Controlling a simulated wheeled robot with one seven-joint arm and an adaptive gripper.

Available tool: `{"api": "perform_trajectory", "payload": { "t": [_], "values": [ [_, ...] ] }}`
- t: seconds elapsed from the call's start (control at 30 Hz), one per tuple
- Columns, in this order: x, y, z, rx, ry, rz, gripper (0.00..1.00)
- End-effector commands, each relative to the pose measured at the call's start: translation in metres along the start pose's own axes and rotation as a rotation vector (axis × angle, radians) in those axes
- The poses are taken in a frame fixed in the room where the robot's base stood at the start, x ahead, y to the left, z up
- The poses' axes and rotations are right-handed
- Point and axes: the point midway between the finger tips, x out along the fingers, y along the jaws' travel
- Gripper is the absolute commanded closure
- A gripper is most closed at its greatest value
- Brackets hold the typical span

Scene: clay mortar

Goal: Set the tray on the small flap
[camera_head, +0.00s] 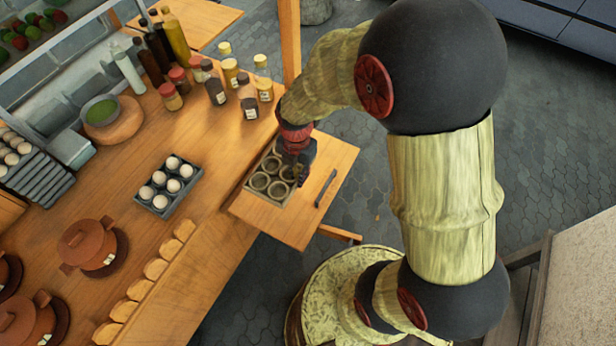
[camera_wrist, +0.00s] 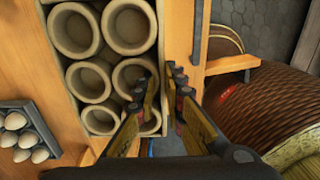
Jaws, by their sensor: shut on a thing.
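The tray (camera_head: 250,182) is a pale box holding several round, hollow clay cups. It lies over the left part of the small wooden flap (camera_head: 330,165), beside the flap's dark handle. In the wrist view the tray (camera_wrist: 161,45) shows its cups in two columns, with its right wall between my fingers. My gripper (camera_head: 297,172) is shut on that wall; its fingers also show in the wrist view (camera_wrist: 162,82). The flap (camera_wrist: 182,35) appears there to the right of the tray. I cannot tell whether the tray's underside touches the flap. My gripper hides part of the tray's right side.
A dark carton of eggs (camera_head: 168,188) stands on the wooden counter (camera_head: 130,225) left of the flap. Several spice jars (camera_head: 247,95) and bottles stand behind. Lidded clay pots (camera_head: 88,243) are at the lower left. The flap's right part is bare.

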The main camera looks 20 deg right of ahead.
Motion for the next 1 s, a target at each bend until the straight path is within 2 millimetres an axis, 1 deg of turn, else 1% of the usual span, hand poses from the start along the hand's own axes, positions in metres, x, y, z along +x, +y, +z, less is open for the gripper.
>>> {"api": "perform_trajectory", "payload": {
  "t": [0.03, 0.1, 0.2, 0.33, 0.57, 0.63, 0.7, 0.8, 1.0],
  "values": [
    [0.007, -0.001, 0.013, 0.007, 0.001, -0.001, 1.0],
    [0.022, -0.001, 0.022, 0.004, 0.002, -0.002, 1.0],
    [0.037, -0.001, 0.035, 0.003, 0.001, -0.001, 1.0],
    [0.05, -0.001, 0.047, 0.001, 0.0, 0.001, 1.0],
    [0.061, -0.002, 0.056, 0.001, 0.0, 0.0, 1.0],
    [0.069, -0.002, 0.06, 0.0, 0.001, -0.001, 1.0],
    [0.081, -0.002, 0.059, -0.001, 0.001, -0.001, 1.0],
    [0.093, -0.001, 0.059, -0.001, 0.0, 0.0, 1.0],
    [0.093, -0.001, 0.059, -0.001, -0.002, 0.002, 1.0]
  ]
}}
